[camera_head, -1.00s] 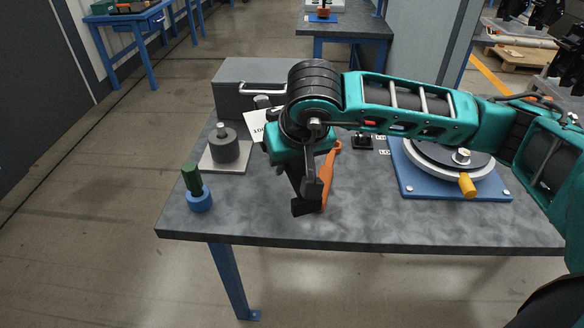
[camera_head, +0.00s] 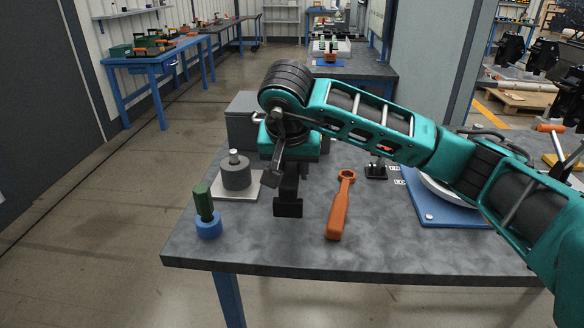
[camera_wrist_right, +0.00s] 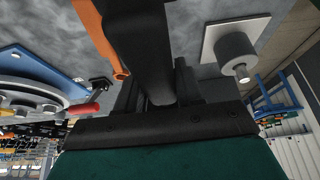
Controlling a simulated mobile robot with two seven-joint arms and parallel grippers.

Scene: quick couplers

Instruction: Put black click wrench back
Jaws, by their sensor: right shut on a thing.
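My right gripper (camera_head: 288,182) points down over the grey table, left of the orange wrench. It is shut on a black bar-like thing, which I take to be the black click wrench (camera_wrist_right: 140,45). In the right wrist view the wrench runs from between the fingers to the top edge. In the head view its dark lower end (camera_head: 288,208) hangs below the gripper and is hard to tell from the black fingers. The orange wrench (camera_head: 340,205) lies on the table, apart from the gripper. My left gripper is not in view.
A grey weight (camera_head: 236,177) on a light plate and a green-and-blue piece (camera_head: 207,215) stand at left. A grey box (camera_head: 241,125) is behind. A small black stand (camera_head: 376,169) and a blue base (camera_head: 440,207) are at right. The table front (camera_head: 400,252) is clear.

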